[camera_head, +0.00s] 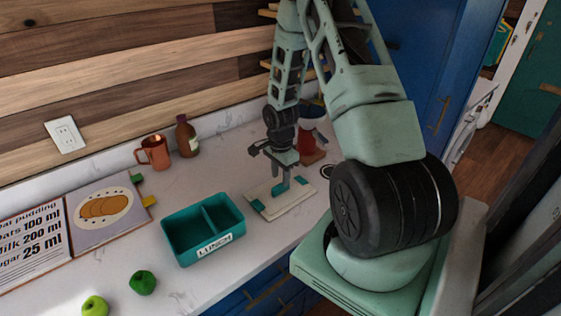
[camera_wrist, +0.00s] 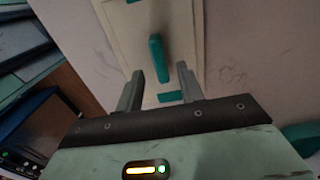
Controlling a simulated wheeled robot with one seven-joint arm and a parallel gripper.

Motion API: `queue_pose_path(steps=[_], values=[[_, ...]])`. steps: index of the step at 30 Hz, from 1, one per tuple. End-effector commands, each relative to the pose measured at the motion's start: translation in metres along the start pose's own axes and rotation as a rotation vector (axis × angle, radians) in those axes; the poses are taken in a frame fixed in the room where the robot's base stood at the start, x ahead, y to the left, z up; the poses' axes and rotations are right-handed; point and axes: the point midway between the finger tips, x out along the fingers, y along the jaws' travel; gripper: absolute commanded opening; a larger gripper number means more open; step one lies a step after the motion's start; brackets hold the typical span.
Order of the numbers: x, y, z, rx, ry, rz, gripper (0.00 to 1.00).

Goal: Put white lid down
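The white lid (camera_head: 290,202) lies flat on the pale counter, to the right of the teal lunch box (camera_head: 176,240). It has teal end clips and an upright teal handle (camera_wrist: 157,58) in its middle. My gripper (camera_head: 284,168) is over the lid. In the wrist view my two fingers (camera_wrist: 160,70) are apart. The handle shows between and beyond the fingertips, with gaps on both sides. The lid (camera_wrist: 128,40) fills the upper middle of that view. The lunch box is open at the top, with a divider and a "LUNCH" label.
A copper mug (camera_head: 155,152) and a brown bottle (camera_head: 187,138) stand by the wall. An open recipe book (camera_head: 70,226) and two green fruits (camera_head: 143,283) are at left. The counter's front edge runs close by the lid.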

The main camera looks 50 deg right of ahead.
Motion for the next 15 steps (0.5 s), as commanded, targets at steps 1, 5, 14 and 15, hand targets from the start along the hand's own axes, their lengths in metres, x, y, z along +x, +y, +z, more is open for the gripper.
queue_pose_path(steps=[1,5,14,15], values=[[-0.007,-0.001,-0.001,0.001,0.002,-0.005,0.38],[-0.03,-0.001,-0.001,0.001,0.002,-0.005,0.38],[-0.067,-0.001,0.0,0.0,0.001,-0.002,0.38],[-0.069,0.0,0.0,0.0,0.0,-0.001,0.38]])
